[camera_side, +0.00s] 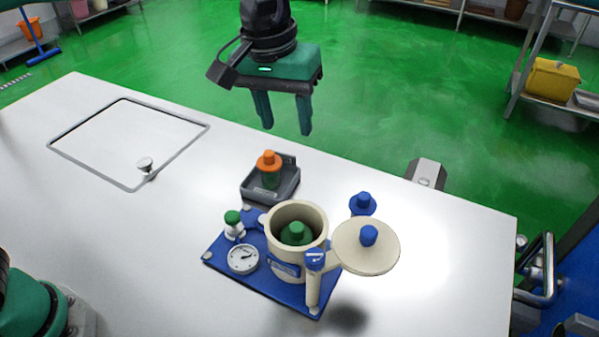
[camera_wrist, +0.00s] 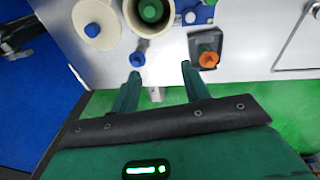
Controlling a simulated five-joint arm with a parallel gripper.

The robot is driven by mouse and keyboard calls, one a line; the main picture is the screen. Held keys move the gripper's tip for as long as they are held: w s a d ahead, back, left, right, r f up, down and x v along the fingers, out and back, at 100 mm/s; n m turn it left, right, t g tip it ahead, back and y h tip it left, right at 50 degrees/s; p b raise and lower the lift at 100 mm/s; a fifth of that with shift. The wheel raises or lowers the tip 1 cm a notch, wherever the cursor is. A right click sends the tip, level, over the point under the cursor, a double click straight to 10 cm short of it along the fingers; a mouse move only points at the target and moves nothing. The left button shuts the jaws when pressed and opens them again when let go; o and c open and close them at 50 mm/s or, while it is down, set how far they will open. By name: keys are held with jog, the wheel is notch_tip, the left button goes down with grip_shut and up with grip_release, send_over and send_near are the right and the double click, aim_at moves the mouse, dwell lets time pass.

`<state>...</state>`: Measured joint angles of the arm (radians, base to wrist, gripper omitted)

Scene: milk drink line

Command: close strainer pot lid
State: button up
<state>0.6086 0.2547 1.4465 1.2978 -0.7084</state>
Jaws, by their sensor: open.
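The cream strainer pot (camera_side: 283,256) stands on a blue base plate on the white table, with a green knobbed piece (camera_side: 297,233) inside it. Its round cream lid (camera_side: 350,248) with a blue knob (camera_side: 368,236) is swung out to the right side, leaving the pot mouth uncovered. In the wrist view the lid (camera_wrist: 88,31) and the pot (camera_wrist: 131,15) show at the top left. My gripper (camera_side: 286,130) is open and empty, high above the table's far edge, behind and well apart from the pot; its fingers also show in the wrist view (camera_wrist: 160,72).
A grey tray (camera_side: 284,190) holds an orange-topped piece (camera_side: 269,170) behind the pot. A blue knob (camera_side: 362,203) stands behind the lid. A dial gauge (camera_side: 243,259) and a green-topped valve (camera_side: 234,226) sit left of the pot. The table's right side is clear.

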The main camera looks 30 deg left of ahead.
jog(key=g+y, duration=0.1)
send_over(369, 231)
jog(key=f, duration=0.4)
jog(key=a+f, duration=0.1)
jog(key=f, duration=0.1)
jog(key=shift+w+f, duration=0.1)
jog(key=shift+w, duration=0.15)
jog(key=shift+s+d+f, duration=0.2)
jog(key=shift+d+f, duration=0.05)
jog(key=shift+d, duration=0.3)
jog(key=shift+f, duration=0.1)
jog(key=shift+f, duration=3.85)
jog(key=shift+c, duration=0.5)
jog(key=shift+a, duration=0.1)
grip_shut()
